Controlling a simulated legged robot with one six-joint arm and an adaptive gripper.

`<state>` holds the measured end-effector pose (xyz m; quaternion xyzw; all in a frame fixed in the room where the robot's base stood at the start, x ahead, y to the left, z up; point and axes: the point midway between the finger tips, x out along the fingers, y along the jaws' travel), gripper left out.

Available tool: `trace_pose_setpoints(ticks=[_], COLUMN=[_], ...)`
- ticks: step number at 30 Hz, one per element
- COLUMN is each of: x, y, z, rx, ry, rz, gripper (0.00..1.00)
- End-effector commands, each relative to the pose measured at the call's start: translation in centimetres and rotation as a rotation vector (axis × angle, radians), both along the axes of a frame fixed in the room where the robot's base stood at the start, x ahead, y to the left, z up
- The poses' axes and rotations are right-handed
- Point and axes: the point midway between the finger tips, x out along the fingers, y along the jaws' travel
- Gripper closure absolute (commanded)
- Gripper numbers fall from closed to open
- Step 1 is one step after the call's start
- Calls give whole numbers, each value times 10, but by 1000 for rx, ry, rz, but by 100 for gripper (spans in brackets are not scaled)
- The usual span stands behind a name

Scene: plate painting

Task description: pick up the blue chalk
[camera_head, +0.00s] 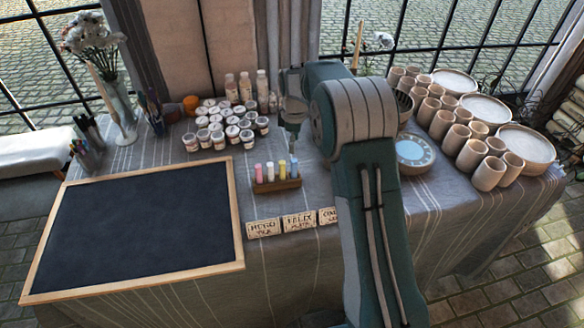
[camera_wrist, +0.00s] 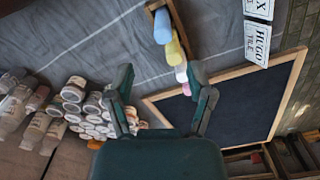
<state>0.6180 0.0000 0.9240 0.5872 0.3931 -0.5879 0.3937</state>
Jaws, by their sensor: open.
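The blue chalk (camera_head: 294,166) stands upright at the right end of a small wooden holder (camera_head: 277,186) on the table. Beside it, from right to left, are yellow, white and pink chalks. My gripper (camera_head: 292,135) is just above and behind the holder, close to the blue chalk. In the wrist view my gripper (camera_wrist: 160,75) is open, with nothing between its fingers. There the blue chalk (camera_wrist: 162,27) lies beyond the fingertips, and the holder (camera_wrist: 180,25) is partly cut off at the top. I see no contact with the chalk.
A framed blackboard (camera_head: 140,220) lies left of the holder. Lidded paint jars (camera_head: 215,120) stand behind it, and small name cards (camera_head: 299,222) lie in front. Several clay cups (camera_head: 455,138) crowd the right side.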

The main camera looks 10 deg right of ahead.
Motion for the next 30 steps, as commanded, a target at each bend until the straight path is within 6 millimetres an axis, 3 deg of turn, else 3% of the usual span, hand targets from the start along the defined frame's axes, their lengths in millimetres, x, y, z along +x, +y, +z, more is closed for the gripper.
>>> trace_pose_setpoints(ticks=[7,17,24,30], x=[-1,-1,-2,-2], y=[2,3,3,4], z=[-40,-66,-102,-105], rx=[-2,-3,-3,-3], ry=[5,2,3,0], rz=[-1,-1,-2,-2], gripper=[31,31,31,31])
